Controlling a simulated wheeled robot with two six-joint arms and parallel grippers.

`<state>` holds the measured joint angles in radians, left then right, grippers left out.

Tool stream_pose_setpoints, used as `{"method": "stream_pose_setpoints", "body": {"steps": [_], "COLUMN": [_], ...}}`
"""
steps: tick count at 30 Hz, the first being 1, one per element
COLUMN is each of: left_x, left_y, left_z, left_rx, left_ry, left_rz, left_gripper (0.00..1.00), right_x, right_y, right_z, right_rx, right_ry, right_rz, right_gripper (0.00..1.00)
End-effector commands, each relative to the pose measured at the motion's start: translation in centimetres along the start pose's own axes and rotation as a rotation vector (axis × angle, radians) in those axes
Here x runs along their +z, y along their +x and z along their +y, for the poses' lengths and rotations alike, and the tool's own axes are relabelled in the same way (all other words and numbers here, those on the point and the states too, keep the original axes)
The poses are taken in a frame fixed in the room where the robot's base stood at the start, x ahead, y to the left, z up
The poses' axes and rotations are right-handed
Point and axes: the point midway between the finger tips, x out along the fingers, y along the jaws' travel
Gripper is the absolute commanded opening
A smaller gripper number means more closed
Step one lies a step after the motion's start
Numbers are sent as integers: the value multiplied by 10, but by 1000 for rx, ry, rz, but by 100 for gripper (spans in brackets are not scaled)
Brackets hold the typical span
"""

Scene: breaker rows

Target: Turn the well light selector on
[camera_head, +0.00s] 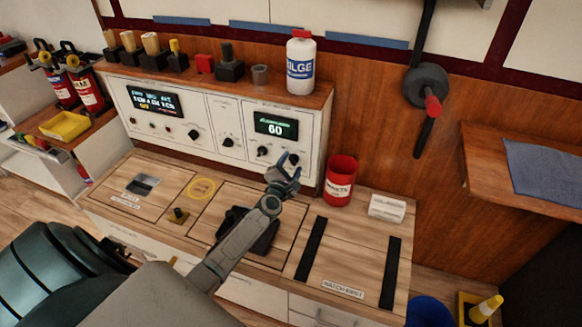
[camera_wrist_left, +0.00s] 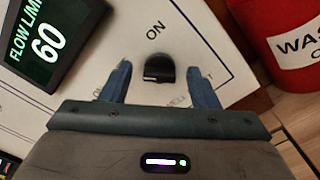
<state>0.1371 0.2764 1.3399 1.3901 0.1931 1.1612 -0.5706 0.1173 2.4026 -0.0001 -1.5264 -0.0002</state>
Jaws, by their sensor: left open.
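The selector is a black knob (camera_wrist_left: 158,70) on the white panel, seen in the left wrist view with "ON" printed above it. Lettering below and left of it is partly hidden by my fingers, so I cannot read the full name. Its pointer direction is unclear. My left gripper (camera_wrist_left: 160,84) is open, one finger on each side of the knob, with gaps visible on both sides. In the head view the left gripper (camera_head: 284,170) is at the lower right of the panel, right below a dark knob (camera_head: 293,158). My right gripper is not in view.
A green display (camera_head: 275,126) reading 60 sits above another knob (camera_head: 262,151). A red bin (camera_head: 340,180) stands close right of the gripper. A white bottle (camera_head: 301,62) stands on the shelf above. The wooden counter (camera_head: 240,205) lies below.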

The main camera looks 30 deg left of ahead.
Motion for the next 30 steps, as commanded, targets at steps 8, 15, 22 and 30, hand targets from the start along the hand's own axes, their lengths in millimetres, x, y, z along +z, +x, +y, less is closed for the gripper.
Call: {"method": "stream_pose_setpoints", "body": {"steps": [8, 15, 22, 30], "left_x": [0, 0, 0, 0], "left_y": [3, 2, 2, 2], "left_z": [0, 0, 0, 0], "left_rx": [-1, -1, -1, -2], "left_ry": [1, 0, 9, 106], "left_rz": [1, 0, 0, 1], "left_gripper": [55, 16, 10, 10], "right_x": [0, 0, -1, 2], "right_y": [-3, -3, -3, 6], "right_z": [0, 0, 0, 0], "right_rx": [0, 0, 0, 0], "right_ry": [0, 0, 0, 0], "right_rz": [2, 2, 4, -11], "right_gripper": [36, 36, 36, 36]}}
